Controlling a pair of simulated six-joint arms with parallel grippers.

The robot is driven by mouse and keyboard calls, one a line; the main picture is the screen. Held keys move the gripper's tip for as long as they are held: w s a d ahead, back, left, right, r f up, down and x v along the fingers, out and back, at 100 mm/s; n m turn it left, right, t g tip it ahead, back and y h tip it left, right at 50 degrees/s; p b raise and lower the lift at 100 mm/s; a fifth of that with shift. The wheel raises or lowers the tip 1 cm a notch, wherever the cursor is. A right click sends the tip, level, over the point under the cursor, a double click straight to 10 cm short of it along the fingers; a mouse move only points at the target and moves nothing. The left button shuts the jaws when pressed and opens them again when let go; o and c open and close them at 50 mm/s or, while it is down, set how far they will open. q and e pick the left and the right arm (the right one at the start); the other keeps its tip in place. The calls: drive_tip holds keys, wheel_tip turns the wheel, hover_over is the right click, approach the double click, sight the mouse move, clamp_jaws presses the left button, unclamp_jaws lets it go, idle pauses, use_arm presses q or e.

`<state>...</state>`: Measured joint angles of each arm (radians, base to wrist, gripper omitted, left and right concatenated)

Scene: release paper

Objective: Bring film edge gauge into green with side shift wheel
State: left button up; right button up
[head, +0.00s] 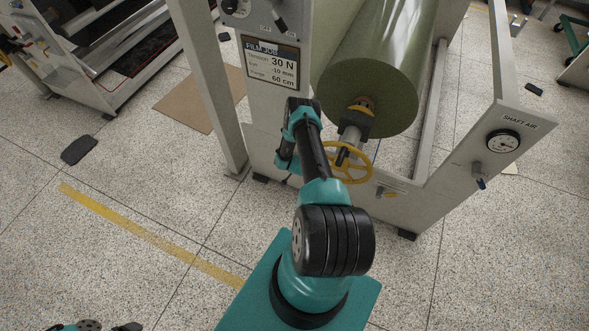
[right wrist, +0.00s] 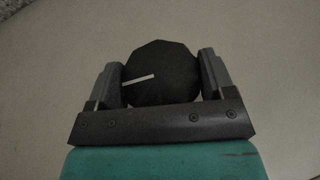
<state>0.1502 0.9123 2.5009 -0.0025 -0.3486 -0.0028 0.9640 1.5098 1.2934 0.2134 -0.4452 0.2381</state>
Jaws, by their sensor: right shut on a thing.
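A yellow spoked handwheel (head: 347,162) sits below the end of the large green film roll (head: 390,65); my right arm passes just left of it. My right gripper (right wrist: 160,65) is shut on a black round knob (right wrist: 163,74) with a white line pointing left, against a pale surface. In the head view this gripper and knob are hidden behind my arm, near the machine's upright panel. I cannot make out a film edge gauge. The job sign (head: 271,63) reads "FILM JOB", 30 N, -10 mm and 60 cm.
A "SHAFT AIR" dial (head: 503,141) and a small valve (head: 478,172) are on the right side frame. A partly cut-off dial (head: 236,5) and a dark lever (head: 279,23) are at the top. A dark pad (head: 79,150) lies on the open floor at left.

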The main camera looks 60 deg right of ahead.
drive_tip(key=shift+t, duration=1)
drive_tip(key=o, duration=0.9)
drive_tip(key=shift+g, duration=1)
drive_tip(key=shift+r, duration=0.15)
